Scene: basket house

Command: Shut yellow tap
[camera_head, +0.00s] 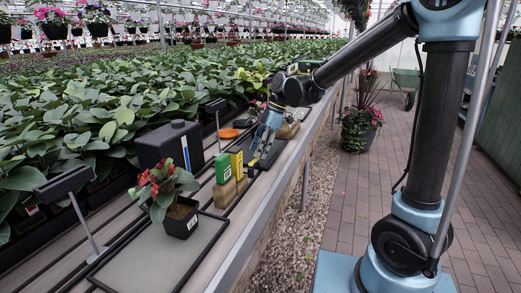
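A yellow block-like fitting (236,163), which looks like the yellow tap, stands on a wooden base on the bench at the picture's middle. A small yellow piece (253,162) sticks out at its right; I cannot tell if it is the handle. A similar green fitting (223,168) with a white mark stands just left and in front. My gripper (259,151), light blue, points down just right of and behind the yellow fitting, close to the small yellow piece. Whether they touch is unclear. The fingers are too small to tell open from shut.
A black tank (165,147) with a cap stands left of the fittings. A potted red-flowered plant (179,215) stands on a tray (140,260) in front. A small black panel on a stand (66,183) is at left. An orange disc (229,133) lies behind. Dense plants fill the back.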

